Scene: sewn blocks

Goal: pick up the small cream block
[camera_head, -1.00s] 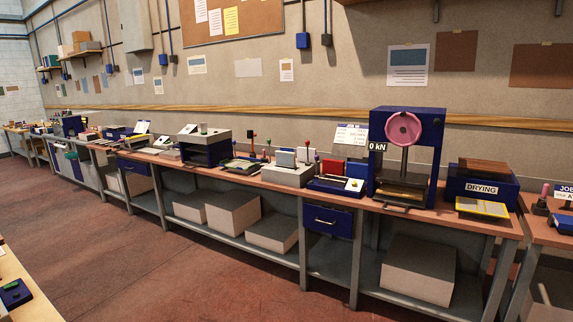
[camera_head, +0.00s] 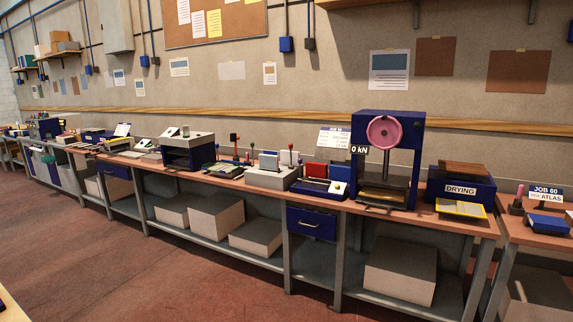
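I cannot single out the small cream block for sure. Small pale pieces stand in a grey holder (camera_head: 270,178) at the middle of the long workbench (camera_head: 232,184). They are too small to tell apart well. Large cream boxes lie on the lower shelf, one left of centre (camera_head: 216,217), one at the centre (camera_head: 256,237) and one at the right (camera_head: 400,271). My gripper is not in view.
A blue press (camera_head: 387,160) with a pink wheel and a "0 kN" label stands on the bench. A blue "DRYING" box (camera_head: 460,187) is right of it. Another bench (camera_head: 540,238) stands at far right. Reddish floor (camera_head: 130,275) is clear in front.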

